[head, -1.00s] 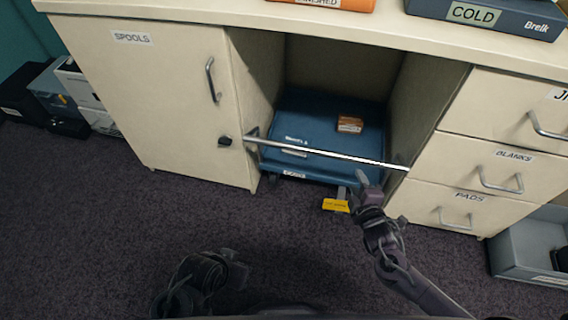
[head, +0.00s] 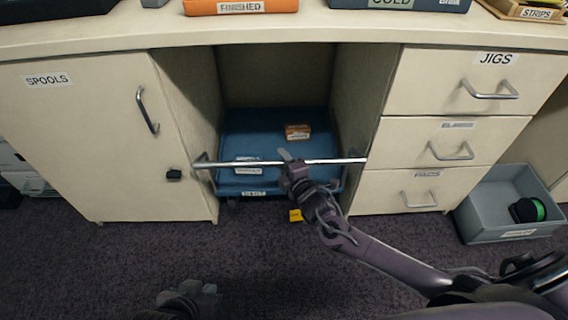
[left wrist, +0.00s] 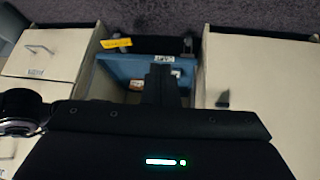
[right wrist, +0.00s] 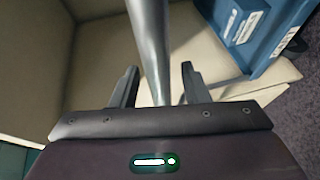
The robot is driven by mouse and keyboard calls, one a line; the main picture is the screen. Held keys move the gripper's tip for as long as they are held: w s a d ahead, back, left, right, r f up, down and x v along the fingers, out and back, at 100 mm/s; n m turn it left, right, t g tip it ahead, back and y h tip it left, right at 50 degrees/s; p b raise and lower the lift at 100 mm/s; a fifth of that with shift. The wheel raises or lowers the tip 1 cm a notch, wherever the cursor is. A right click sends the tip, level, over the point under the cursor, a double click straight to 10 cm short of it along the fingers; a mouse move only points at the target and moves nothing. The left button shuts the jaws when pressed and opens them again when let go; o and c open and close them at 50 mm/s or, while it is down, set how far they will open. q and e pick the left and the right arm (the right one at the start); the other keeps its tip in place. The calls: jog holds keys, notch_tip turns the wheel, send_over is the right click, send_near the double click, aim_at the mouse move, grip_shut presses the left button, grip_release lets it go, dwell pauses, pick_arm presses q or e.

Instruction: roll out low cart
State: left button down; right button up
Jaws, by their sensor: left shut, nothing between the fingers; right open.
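The low blue cart (head: 270,150) sits in the recess under the desk, carrying a small orange-brown box (head: 298,132) and a pale label. A silver bar (head: 250,163) runs across its front; I cannot tell what its ends are fixed to. A yellow tab (head: 295,215) shows low at the cart's front, also in the left wrist view (left wrist: 116,43). My right gripper (head: 287,155) is at the bar. In the right wrist view its open fingers (right wrist: 158,78) stand either side of the bar (right wrist: 152,45). My left gripper (head: 195,292) is shut and empty, low over the carpet.
Labelled drawers (head: 455,130) stand on the right. A grey bin (head: 500,215) is on the floor at right. Carpet in front is clear.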

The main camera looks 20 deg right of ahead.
grip_shut()
dwell(0.3)
